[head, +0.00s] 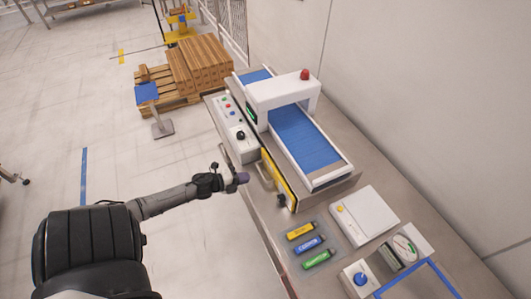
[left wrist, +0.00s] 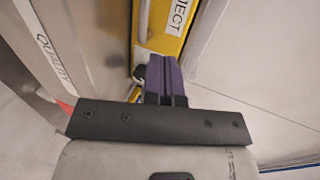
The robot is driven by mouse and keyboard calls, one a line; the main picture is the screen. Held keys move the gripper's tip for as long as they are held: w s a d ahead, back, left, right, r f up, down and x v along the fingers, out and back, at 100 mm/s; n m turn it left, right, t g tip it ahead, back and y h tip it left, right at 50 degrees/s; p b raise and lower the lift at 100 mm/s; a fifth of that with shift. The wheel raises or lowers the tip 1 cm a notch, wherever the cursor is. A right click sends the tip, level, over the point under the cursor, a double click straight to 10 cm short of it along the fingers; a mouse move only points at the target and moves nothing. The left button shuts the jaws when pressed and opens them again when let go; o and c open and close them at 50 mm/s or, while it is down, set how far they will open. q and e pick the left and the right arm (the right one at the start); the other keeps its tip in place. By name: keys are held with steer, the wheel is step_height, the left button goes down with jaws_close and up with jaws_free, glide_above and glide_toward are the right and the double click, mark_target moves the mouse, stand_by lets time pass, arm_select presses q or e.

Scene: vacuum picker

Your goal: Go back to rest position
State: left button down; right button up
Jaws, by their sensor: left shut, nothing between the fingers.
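My left arm reaches in from the left in the head view. Its gripper (head: 243,178) is at the near edge of the table (head: 262,205), beside the yellow front panel (head: 278,180) of the conveyor machine. In the left wrist view the purple fingers of the left gripper (left wrist: 165,72) are shut together with nothing between them. They point toward a yellow panel (left wrist: 165,42) lettered "JECT". Whether they touch it cannot be told. My right gripper does not show in either view.
The conveyor (head: 305,135) has a blue belt and a white arch with a red lamp. A control box (head: 236,135) stands left of it. Yellow, blue and green items lie on a grey tray (head: 325,231). Boxes on a pallet (head: 198,65) stand behind; the floor at left is mostly free.

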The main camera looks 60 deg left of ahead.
arm_select(q)
steer(key=shift+s, duration=0.1)
steer(key=s+a+n+g+y, duration=0.2)
steer(key=a+n+g+y, duration=0.2)
steer(key=a+n+y, duration=0.35)
steer(key=s+d+r+n+g+h, duration=0.2)
steer(key=s+d+n, duration=0.1)
steer(key=d, duration=1)
steer(key=s+d+r+n+g+h, duration=0.3)
steer(key=s+d, duration=0.1)
steer(key=d, duration=1)
steer(key=s+d+r+n+g+h, duration=0.2)
steer(key=s+d+n, duration=0.1)
steer(key=d, duration=1)
step_height(320, 180, up, 15)
steer(key=p, duration=1.5)
steer(key=shift+a, duration=0.3)
